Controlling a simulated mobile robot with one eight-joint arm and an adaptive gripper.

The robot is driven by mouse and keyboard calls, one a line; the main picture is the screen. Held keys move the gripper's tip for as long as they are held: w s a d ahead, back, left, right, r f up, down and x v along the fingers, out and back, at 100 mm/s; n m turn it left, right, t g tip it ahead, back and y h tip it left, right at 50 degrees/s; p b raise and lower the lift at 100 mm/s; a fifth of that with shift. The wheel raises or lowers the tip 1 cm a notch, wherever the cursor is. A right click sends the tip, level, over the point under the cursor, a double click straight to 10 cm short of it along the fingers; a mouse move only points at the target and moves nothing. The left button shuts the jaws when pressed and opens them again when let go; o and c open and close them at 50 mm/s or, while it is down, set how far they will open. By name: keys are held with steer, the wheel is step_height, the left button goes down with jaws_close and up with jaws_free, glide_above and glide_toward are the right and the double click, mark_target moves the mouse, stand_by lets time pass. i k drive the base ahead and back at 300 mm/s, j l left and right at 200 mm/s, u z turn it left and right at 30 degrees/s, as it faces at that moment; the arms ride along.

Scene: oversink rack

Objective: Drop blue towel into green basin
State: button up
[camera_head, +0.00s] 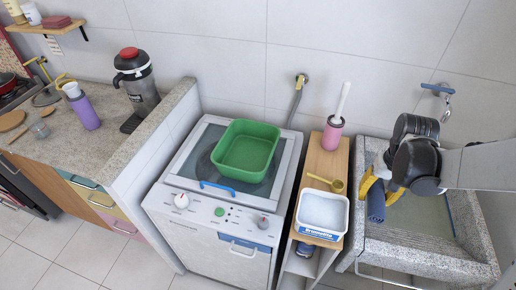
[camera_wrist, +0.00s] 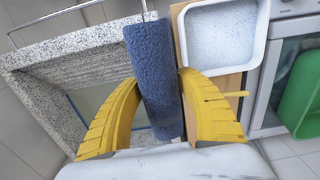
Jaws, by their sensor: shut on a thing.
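The blue towel (camera_wrist: 155,75) is rolled up and sits between the yellow fingers of my gripper (camera_wrist: 160,108) in the wrist view. In the head view the towel (camera_head: 376,203) hangs upright from my gripper (camera_head: 378,185), at the left rim of the stone sink. My gripper is shut on it. I cannot tell whether the towel touches the sink rim. The green basin (camera_head: 246,149) stands on the washing machine's lid, left of my gripper, and looks empty. Part of the basin (camera_wrist: 302,92) shows at the right edge of the wrist view.
The wooden shelf (camera_head: 326,160) between sink and washing machine (camera_head: 212,232) bears a white tub (camera_head: 323,213) of powder, a yellow scoop (camera_head: 335,184) and a pink brush holder (camera_head: 332,134). The granite sink (camera_head: 430,262) lies under my arm.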

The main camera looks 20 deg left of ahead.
mark_target(253, 158)
steer(key=k+j, duration=0.1)
steer(key=j, duration=0.25)
steer(key=k+j, duration=0.15)
steer(key=j, duration=0.25)
steer(key=k+j, duration=0.1)
steer(key=j, duration=0.25)
steer(key=k+j, duration=0.1)
steer(key=j, duration=0.3)
steer(key=k+j, duration=0.15)
steer(key=j, duration=0.2)
steer(key=i+j, duration=0.1)
steer(key=i, duration=0.35)
steer(key=i+j, duration=0.1)
steer(key=i, duration=0.35)
